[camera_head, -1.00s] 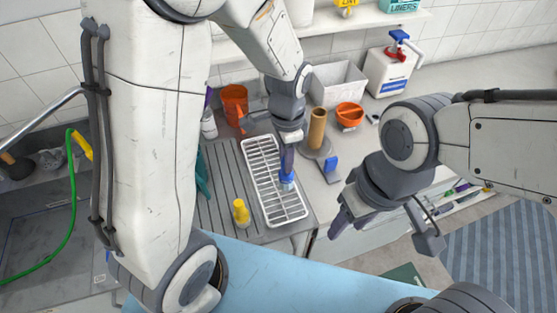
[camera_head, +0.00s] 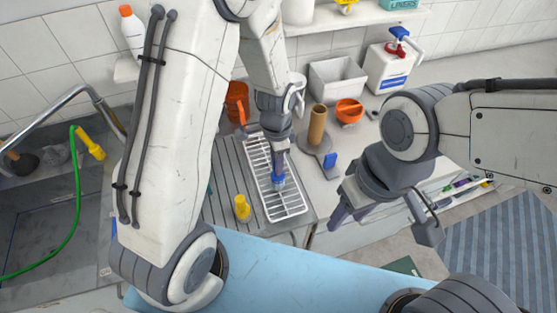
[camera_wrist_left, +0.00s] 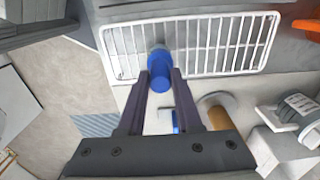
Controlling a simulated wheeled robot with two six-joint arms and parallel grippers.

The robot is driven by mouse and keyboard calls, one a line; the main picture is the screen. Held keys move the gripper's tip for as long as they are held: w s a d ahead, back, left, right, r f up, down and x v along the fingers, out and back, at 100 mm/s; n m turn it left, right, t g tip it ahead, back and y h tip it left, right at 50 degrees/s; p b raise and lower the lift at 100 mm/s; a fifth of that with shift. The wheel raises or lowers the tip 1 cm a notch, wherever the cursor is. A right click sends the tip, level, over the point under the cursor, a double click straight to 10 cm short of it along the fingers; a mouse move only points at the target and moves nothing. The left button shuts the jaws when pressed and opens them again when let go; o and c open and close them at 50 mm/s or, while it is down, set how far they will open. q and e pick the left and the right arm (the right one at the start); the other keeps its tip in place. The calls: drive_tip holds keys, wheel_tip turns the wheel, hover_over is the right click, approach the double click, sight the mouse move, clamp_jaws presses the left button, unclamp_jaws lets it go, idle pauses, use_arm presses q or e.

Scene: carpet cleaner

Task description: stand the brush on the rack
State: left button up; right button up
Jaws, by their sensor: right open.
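The white wire rack (camera_head: 288,206) lies on the grooved grey drainboard, and it fills the top of the left wrist view (camera_wrist_left: 235,68). The brush (camera_head: 278,183) is blue with a pale end pointing down at the rack, roughly upright over its middle. In the left wrist view the brush (camera_wrist_left: 160,78) sits between the fingertips, which appear to touch it on both sides. My left gripper (camera_head: 278,165) is shut on it from above. I cannot tell whether its pale end touches the wires. My right gripper (camera_head: 388,226) is open and empty, in front of the counter.
A yellow bottle (camera_head: 242,208) stands left of the rack. Right of it are a brown cylinder (camera_head: 317,127), a small blue item (camera_head: 330,160) and an orange container (camera_head: 349,111). A white bin (camera_head: 337,82) and a pump jug (camera_head: 393,70) stand behind. The sink is at left.

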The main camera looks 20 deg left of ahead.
use_arm(q)
drive_tip(key=o, duration=0.4)
drive_tip(key=shift+r, duration=0.1)
wheel_tip(320, 180, up, 12)
drive_tip(key=b, duration=0.1)
drive_tip(key=s+d+r+n, duration=0.1)
drive_tip(key=s+d, duration=0.3)
drive_tip(key=s, duration=0.5)
drive_tip(key=s+d+r+n+h, duration=0.1)
drive_tip(key=s+d+r+n, duration=0.1)
drive_tip(key=s, duration=0.8)
drive_tip(key=shift+d+r+n, duration=0.25)
drive_tip(key=shift+d+n, duration=0.25)
drive_tip(key=shift+d, duration=0.55)
drive_tip(key=shift+f, duration=0.1)
